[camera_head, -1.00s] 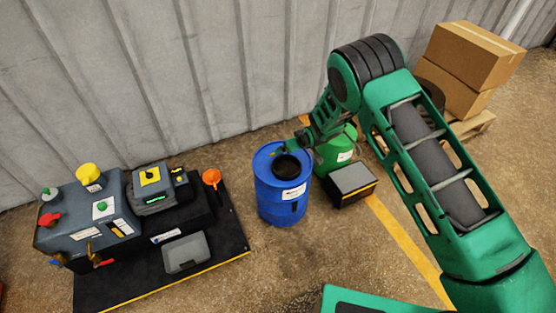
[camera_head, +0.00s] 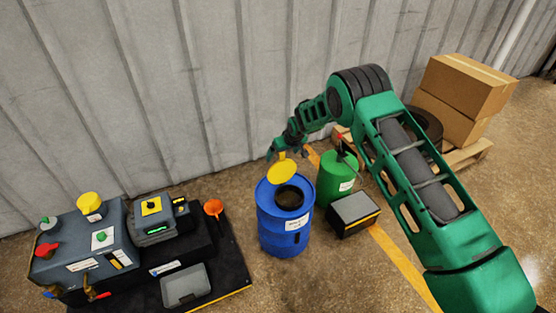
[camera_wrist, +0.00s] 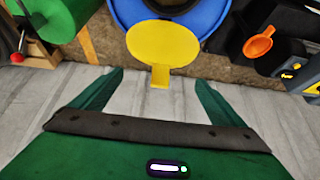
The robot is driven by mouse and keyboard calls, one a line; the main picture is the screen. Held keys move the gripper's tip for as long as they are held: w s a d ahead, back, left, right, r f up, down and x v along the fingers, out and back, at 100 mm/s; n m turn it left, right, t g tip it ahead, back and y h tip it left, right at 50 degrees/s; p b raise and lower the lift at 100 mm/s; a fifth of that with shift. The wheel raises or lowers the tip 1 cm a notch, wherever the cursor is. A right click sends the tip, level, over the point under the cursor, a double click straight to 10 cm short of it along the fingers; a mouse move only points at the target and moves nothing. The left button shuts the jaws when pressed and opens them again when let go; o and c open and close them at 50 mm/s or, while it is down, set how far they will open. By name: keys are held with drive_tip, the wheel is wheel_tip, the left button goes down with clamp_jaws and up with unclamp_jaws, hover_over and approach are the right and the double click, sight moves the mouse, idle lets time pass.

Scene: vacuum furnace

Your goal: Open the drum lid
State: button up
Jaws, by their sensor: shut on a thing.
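The blue drum (camera_head: 285,238) stands on the floor in the middle of the head view, with its dark round mouth uncovered. It also shows at the top of the wrist view (camera_wrist: 215,20). The round yellow lid (camera_head: 283,174) is raised and tilted at the far side of the mouth. Its yellow face and short tab fill the upper middle of the wrist view (camera_wrist: 162,44). My gripper (camera_head: 274,153) is at the lid's upper edge, shut on the lid by its tab. In the wrist view, the two green fingers lie either side of the tab; their exact contact is unclear.
A green drum (camera_head: 338,180) and a grey-black box (camera_head: 353,212) stand right of the blue drum. A machine with coloured knobs (camera_head: 95,245) and an orange funnel (camera_head: 214,208) are left. The corrugated wall (camera_head: 220,90) is behind. Cartons (camera_head: 465,95) sit on a pallet.

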drive_tip(key=shift+w+d+r, duration=0.1)
drive_tip(key=shift+w+r, duration=0.1)
drive_tip(key=shift+w, duration=0.3)
drive_tip(key=shift+w+d+r, duration=0.1)
drive_tip(key=shift+w+r, duration=0.05)
drive_tip(key=shift+w, duration=0.35)
drive_tip(key=shift+w+a, duration=0.1)
drive_tip(key=shift+a, duration=0.2)
drive_tip(key=o, duration=1.2)
drive_tip(key=shift+s, duration=0.25)
drive_tip(key=v, duration=1)
drive_tip(key=shift+a+r, duration=0.15)
drive_tip(key=shift+r, duration=0.15)
drive_tip(key=shift+s, duration=0.1)
